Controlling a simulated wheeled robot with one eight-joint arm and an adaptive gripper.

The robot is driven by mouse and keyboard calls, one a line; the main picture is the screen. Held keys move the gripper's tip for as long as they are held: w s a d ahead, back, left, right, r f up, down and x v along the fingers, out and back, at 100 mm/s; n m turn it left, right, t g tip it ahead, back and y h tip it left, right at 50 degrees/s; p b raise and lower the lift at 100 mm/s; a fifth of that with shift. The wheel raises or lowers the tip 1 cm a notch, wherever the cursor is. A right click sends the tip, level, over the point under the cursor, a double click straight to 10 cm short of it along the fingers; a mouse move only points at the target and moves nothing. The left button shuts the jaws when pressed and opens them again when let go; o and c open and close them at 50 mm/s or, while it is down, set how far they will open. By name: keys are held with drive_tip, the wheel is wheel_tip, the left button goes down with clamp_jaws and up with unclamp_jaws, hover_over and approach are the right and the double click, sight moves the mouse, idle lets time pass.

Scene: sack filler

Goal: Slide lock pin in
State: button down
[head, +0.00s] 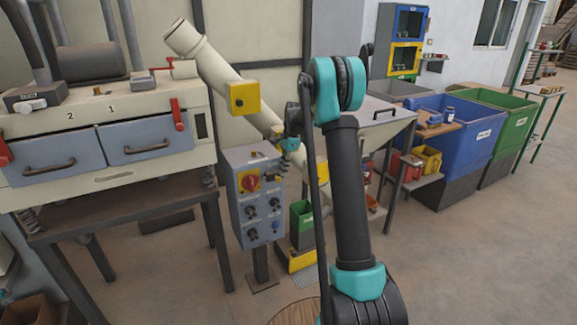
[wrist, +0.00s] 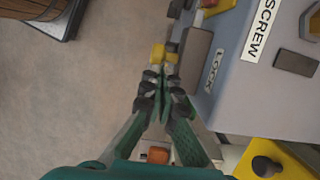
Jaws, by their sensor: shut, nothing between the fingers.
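In the wrist view a grey control box (wrist: 240,100) carries a LOCK label (wrist: 215,70) and a SCREW label. Beside the LOCK label is a grey block (wrist: 195,50). A small yellow piece (wrist: 158,54) with a dark part next to it, possibly the lock pin, sits just past my fingertips. My gripper (wrist: 166,76) is shut and empty, its tips very near or touching this piece; I cannot tell which. In the head view my gripper (head: 289,145) is by the upper right of the control box (head: 258,215), partly hidden by my arm.
A yellow box with a dark button (wrist: 263,166) is close at the lower right of the wrist view; it also shows in the head view (head: 244,98). A slanted cream tube (head: 215,68) runs behind.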

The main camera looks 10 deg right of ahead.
drive_tip(key=shift+a, duration=0.2)
drive_tip(key=a, duration=0.1)
drive_tip(key=s+a, duration=0.1)
drive_tip(key=a, duration=0.1)
drive_tip(key=shift+s+a, duration=0.1)
drive_tip(key=shift+a, duration=0.05)
idle(0.4)
drive_tip(key=shift+d+r, duration=0.1)
drive_tip(key=shift+d, duration=0.3)
drive_tip(key=w+d+r, duration=0.1)
drive_tip(key=d+r, duration=0.2)
drive_tip(key=s+a+v, duration=0.1)
drive_tip(key=v, duration=0.7)
hover_over(277, 178)
drive_tip(key=w+d, duration=0.3)
drive_tip(key=d, duration=0.2)
drive_tip(key=shift+s+r, duration=0.1)
drive_tip(key=shift+s, duration=0.15)
